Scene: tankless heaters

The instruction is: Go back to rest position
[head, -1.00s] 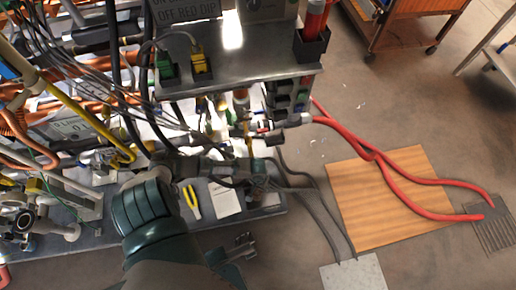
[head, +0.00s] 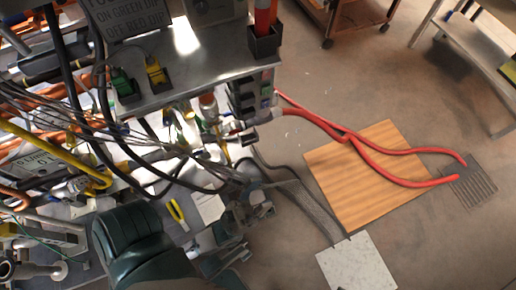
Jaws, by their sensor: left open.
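My left arm comes in from the bottom left. Its dark green wrist links are large in the foreground. My left gripper (head: 246,229) shows just right of them, its grey fingers apart, near the front right edge of the heater bench. I see nothing held between them, though cables behind make this hard to judge. The arm hides part of the lower bench. My right gripper is not in view.
Red hoses (head: 385,165) run over a wooden board (head: 345,195) to a floor grate (head: 473,188). A pale tile (head: 357,265) lies below. Open floor is at right.

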